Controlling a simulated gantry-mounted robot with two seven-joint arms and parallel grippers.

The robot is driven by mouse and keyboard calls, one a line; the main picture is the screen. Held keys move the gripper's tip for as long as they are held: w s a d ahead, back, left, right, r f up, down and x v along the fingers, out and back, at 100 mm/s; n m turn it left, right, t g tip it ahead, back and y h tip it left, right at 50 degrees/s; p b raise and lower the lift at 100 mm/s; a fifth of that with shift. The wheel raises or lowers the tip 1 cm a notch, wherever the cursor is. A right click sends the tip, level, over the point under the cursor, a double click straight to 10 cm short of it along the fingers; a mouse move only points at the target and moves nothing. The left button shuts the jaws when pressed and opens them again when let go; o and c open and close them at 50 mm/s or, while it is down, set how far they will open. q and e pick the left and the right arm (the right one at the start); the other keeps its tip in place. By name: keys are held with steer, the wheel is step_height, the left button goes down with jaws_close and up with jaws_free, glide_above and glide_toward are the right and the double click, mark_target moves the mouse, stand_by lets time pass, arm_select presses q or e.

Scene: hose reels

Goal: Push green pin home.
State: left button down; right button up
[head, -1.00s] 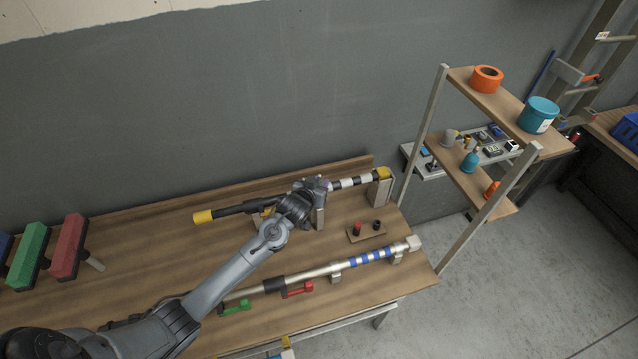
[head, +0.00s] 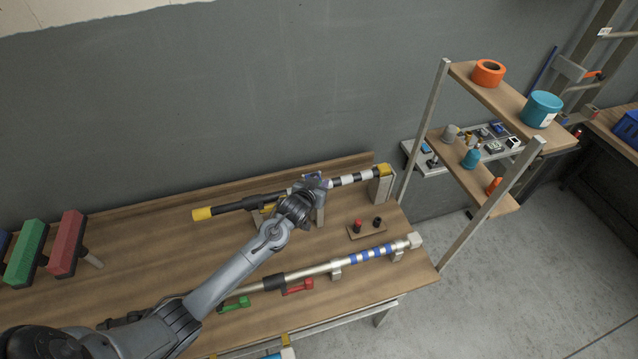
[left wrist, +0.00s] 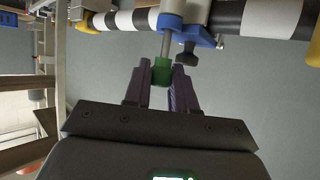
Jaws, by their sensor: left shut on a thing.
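The green pin (left wrist: 162,71) shows in the left wrist view with its grey metal shaft running up toward a blue bracket (left wrist: 196,38) on a black-and-white banded pole (left wrist: 229,16). My left gripper (left wrist: 163,66) is shut on the pin's green head, one finger on each side. In the head view my left gripper (head: 314,184) is at the banded pole (head: 355,179), near the back of the bench, and hides the pin. How deep the shaft sits in the bracket is hard to tell. My right gripper is not in view.
A silver pole with blue bands (head: 371,255) lies nearer the front on the wooden bench (head: 180,262). A green handle (head: 236,303) and a red handle (head: 297,287) lie beside it. A small board with a red knob (head: 357,225) is between the poles. A shelf stands right.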

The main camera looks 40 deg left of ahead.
arm_select(q)
steer(key=shift+f+b, duration=0.6)
steer(key=shift+f, duration=0.6)
steer(key=c, duration=0.9)
jaws_free()
steer(key=shift+d, duration=0.1)
steer(key=shift+f, duration=0.1)
steer(key=v, duration=1.1)
steer(key=shift+w+d, duration=0.1)
